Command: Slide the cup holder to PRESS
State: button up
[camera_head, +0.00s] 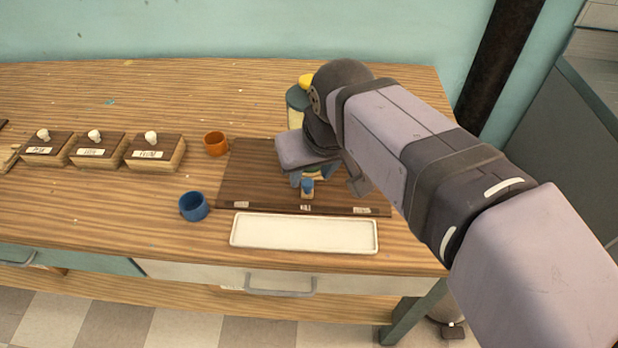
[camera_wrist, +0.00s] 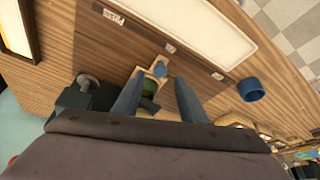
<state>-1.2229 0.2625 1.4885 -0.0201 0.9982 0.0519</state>
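The cup holder shows in part as a small beige piece with a blue knob (camera_head: 307,187) on the dark wooden board (camera_head: 245,180). The knob also shows in the wrist view (camera_wrist: 160,69), near the middle label of the board's front strip. The PRESS label (camera_wrist: 113,17) is left of it in the wrist view, matching the right-hand label (camera_head: 362,211) in the head view. My gripper (camera_wrist: 158,80) is open, its two blue-grey fingers apart on either side of the knob. I cannot tell whether they touch it. Something green between the fingers is mostly hidden.
A blue cup (camera_head: 194,206) and an orange cup (camera_head: 215,143) stand left of the board. A white tray (camera_head: 304,234) lies in front. Several labelled boxes (camera_head: 155,152) stand further left. A dark green machine (camera_head: 297,97) is behind, partly hidden by my arm.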

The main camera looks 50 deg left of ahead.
aim_at(308, 182)
jog(key=shift+x, duration=1.95)
jog(key=shift+w, duration=0.1)
grip_shut()
